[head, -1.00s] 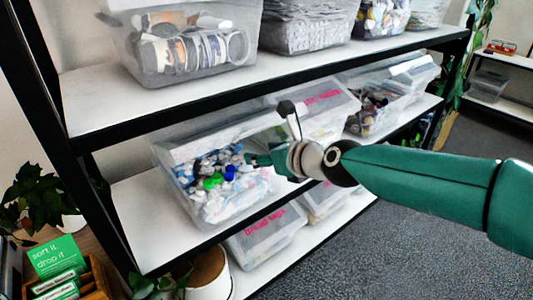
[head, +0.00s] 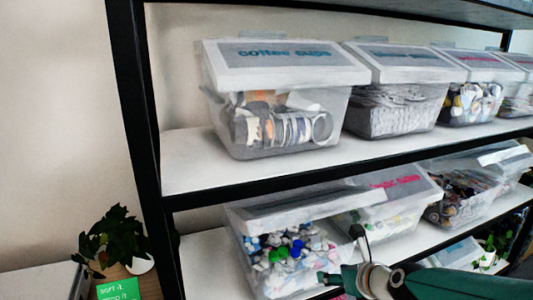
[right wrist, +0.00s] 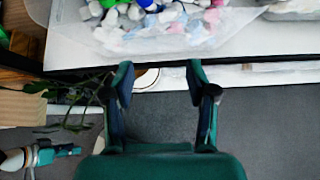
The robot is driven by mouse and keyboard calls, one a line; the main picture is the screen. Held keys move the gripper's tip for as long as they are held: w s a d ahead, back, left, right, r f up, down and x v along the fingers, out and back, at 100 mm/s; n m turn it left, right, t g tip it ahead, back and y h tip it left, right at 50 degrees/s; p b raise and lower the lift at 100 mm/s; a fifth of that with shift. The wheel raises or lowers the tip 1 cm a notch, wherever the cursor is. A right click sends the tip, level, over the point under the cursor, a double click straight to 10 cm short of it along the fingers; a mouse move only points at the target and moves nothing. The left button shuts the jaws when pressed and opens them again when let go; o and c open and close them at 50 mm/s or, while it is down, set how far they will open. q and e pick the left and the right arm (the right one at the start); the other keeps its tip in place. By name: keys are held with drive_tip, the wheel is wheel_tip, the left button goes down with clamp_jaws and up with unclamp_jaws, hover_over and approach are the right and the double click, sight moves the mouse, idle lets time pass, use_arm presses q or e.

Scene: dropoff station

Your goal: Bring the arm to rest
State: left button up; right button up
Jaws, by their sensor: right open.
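My right gripper (head: 330,279) is at the bottom of the head view, by the lower right corner of a clear bin of bottle caps (head: 262,275) on the middle shelf. In the right wrist view its two fingers (right wrist: 160,75) are spread with nothing between them. They point towards the shelf edge, just short of the bin. The arm behind it comes in from the lower right. What looks like my left gripper (right wrist: 62,152) shows small at the lower left of the right wrist view; its jaws are too small to read.
A black-framed shelf (head: 180,158) holds several clear lidded bins, one labelled coffee cups (head: 285,55). A plant (head: 115,235) and a green sign (head: 118,289) stand at the lower left. Grey floor (right wrist: 270,130) is clear in front of the shelf.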

drive_tip(key=s+a+f+n+g+p, duration=0.15)
drive_tip(key=s+f, duration=0.25)
drive_tip(key=f, duration=0.4)
drive_tip(key=s+f+n+g, duration=0.2)
drive_tip(key=s+f+g, duration=0.15)
drive_tip(key=f, duration=0.45)
drive_tip(key=s+f+n+g, duration=0.1)
drive_tip(key=s+f+n, duration=0.1)
drive_tip(key=s+f, duration=0.45)
drive_tip(key=s+a+f+n+g, duration=0.1)
drive_tip(key=s+f+n, duration=0.4)
drive_tip(key=n, duration=0.7)
drive_tip(key=s+a+f+n+g, duration=0.1)
drive_tip(key=s+f+n, duration=0.4)
drive_tip(key=n, duration=0.8)
drive_tip(key=s+a, duration=0.1)
drive_tip(key=s, duration=0.2)
drive_tip(key=shift+s+a+g+p, duration=0.3)
drive_tip(key=shift+a+g+p, duration=0.05)
drive_tip(key=shift+g, duration=0.05)
drive_tip(key=shift+f, duration=0.1)
